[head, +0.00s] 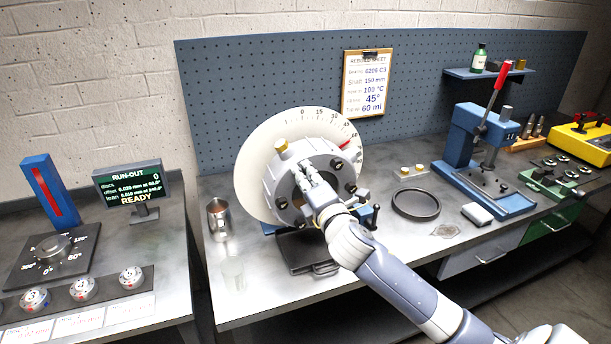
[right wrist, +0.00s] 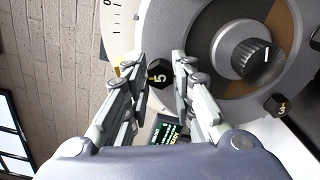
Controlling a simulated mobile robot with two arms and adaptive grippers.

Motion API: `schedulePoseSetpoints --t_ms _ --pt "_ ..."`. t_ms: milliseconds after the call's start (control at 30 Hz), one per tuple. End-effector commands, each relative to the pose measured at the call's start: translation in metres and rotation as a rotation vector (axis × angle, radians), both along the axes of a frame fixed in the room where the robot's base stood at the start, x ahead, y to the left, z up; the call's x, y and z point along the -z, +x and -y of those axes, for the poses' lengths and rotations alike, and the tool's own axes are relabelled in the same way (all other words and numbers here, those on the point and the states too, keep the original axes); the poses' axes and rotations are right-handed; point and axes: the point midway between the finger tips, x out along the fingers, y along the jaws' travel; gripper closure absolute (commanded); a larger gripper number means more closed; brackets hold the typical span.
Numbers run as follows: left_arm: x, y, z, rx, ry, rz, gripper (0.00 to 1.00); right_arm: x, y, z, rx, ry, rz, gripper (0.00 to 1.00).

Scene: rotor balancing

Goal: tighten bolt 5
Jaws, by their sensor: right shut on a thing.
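The grey rotor housing (head: 283,172) stands upright in front of a white degree dial (head: 255,150), with several dark bolts around its face. My right gripper (head: 310,183) reaches in from the lower right to the rotor's face. In the right wrist view, the black hex head of bolt 5 (right wrist: 158,73), marked with a white 5, sits between the fingertips of my right gripper (right wrist: 162,72), which is shut on it. In the head view my gripper hides bolt 5. My left gripper is out of view.
A steel cup (head: 218,220) and a clear glass (head: 232,272) stand left of the rotor. A black ring (head: 416,204) lies right of it, with a blue press (head: 465,140) beyond. The run-out screen (head: 130,188) reads READY. A pegboard (head: 250,75) closes off the back.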

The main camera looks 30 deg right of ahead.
Motion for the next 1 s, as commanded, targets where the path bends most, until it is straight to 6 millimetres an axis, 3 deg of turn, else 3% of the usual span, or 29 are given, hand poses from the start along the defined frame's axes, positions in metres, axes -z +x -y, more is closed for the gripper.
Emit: schedulePoseSetpoints --t_ms 1000 --pt "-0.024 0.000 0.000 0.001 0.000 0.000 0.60 0.003 0.000 0.000 0.002 0.940 0.225 1.00"
